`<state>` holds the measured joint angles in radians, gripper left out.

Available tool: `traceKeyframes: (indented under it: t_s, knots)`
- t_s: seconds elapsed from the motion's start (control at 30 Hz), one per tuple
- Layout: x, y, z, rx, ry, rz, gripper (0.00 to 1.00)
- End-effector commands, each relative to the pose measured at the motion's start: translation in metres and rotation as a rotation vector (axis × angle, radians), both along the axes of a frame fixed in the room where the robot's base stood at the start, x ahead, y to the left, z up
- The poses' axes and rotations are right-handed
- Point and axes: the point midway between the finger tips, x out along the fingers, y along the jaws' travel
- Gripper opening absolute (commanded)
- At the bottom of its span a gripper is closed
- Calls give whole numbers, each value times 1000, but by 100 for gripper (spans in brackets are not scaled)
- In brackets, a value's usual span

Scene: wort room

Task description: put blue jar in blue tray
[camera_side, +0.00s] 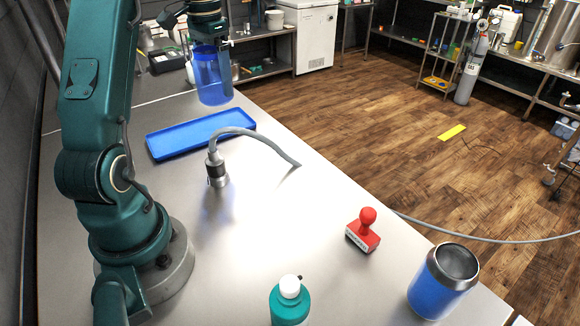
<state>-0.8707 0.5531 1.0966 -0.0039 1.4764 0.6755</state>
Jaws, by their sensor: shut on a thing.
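The blue jar (213,78) is a translucent blue cylinder, held upright in the air near the top of the picture. My gripper (208,42) is shut on its upper part, and the fingers are partly hidden there. The blue tray (200,134) is a shallow, empty rectangle lying on the metal table. The jar appears above the far side of the tray, with a gap between them; whether it is directly over the tray I cannot tell.
A grey hose with a metal fitting (217,168) lies just in front of the tray. A red stamp (364,231), a blue metal cup (441,283) and a teal bottle with a white cap (290,302) stand nearer the front.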

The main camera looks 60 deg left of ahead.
Motion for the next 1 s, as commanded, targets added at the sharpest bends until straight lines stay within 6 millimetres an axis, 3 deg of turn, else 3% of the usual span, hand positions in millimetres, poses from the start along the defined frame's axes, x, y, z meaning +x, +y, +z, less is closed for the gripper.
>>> traceKeyframes:
  t_s: [0.1, 0.3, 1.0]
  knots:
    - [-7, 28, -5, 0, 1, 36, 23]
    - [-19, 56, -16, -4, 4, 100, 23]
    - [-25, 59, -96, -18, 13, 119, 23]
